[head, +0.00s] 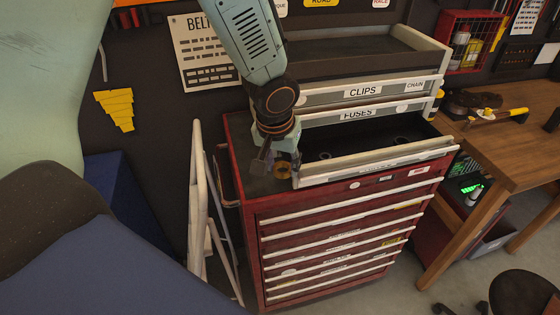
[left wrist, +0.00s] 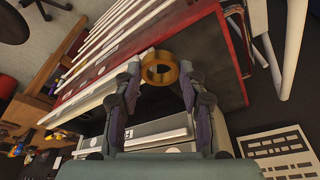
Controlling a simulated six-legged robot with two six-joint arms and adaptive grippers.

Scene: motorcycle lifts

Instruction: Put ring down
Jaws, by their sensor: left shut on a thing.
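My left gripper (head: 273,167) is shut on a brass-coloured ring (head: 283,172). In the left wrist view the ring (left wrist: 160,79) sits between the fingertips (left wrist: 160,72), its hole visible. In the head view the gripper points down at the left end of an open drawer (head: 375,162), over the left part of the red cabinet's top. I cannot tell whether the ring touches anything beneath it. Small round dark items lie in the open drawer. My right gripper is in neither view.
The red tool cabinet (head: 345,235) has several closed drawers. Drawers labelled CLIPS (head: 365,91) and FUSES (head: 360,114) stand above the open one. A white folding frame (head: 199,205) leans left of the cabinet. A wooden workbench (head: 510,150) stands at the right, with a stool (head: 525,293) below.

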